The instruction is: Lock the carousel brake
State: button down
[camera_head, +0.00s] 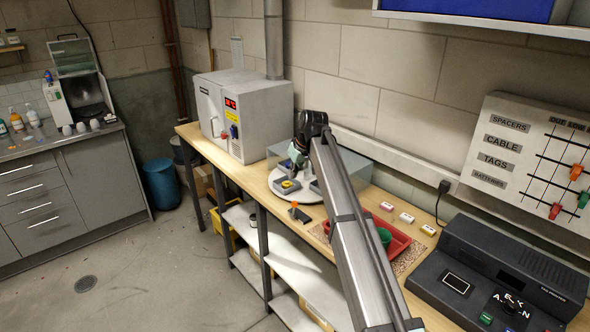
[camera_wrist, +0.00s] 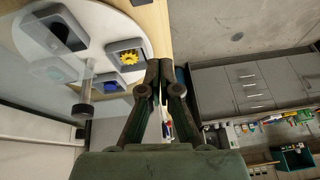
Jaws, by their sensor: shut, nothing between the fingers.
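The carousel, a white round disc (camera_head: 300,197) on the bench, carries grey trays. One tray holds a yellow gear (camera_head: 287,185). In the wrist view the disc (camera_wrist: 105,22) fills the upper left, with the yellow gear (camera_wrist: 128,58) near the fingers, a dark round part (camera_wrist: 58,30) and a blue part (camera_wrist: 111,86). A rod with a dark knob (camera_wrist: 83,110) shows below the trays; I cannot tell whether it is the brake. My gripper (camera_wrist: 159,72) is shut and empty beside the disc's edge. In the head view my arm's end is above the carousel and hides part of it.
A grey oven (camera_head: 262,118) stands behind left. A red tray (camera_head: 398,240) and several small boxes lie to the right, then a dark console (camera_head: 480,280). A grey case stands behind the carousel.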

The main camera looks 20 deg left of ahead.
jog(key=p, duration=0.2)
send_over(293, 213)
jog(key=w+a, duration=0.3)
notch_tip(293, 213, down, 6)
jog(key=s+d+f+p, duration=0.1)
jog(key=d+f, duration=0.1)
jog(key=shift+s+d+f+p, duration=0.15)
jog(key=shift+s+d+p, duration=0.2)
jog(key=shift+s, duration=0.05)
jog(key=shift+f, duration=0.1)
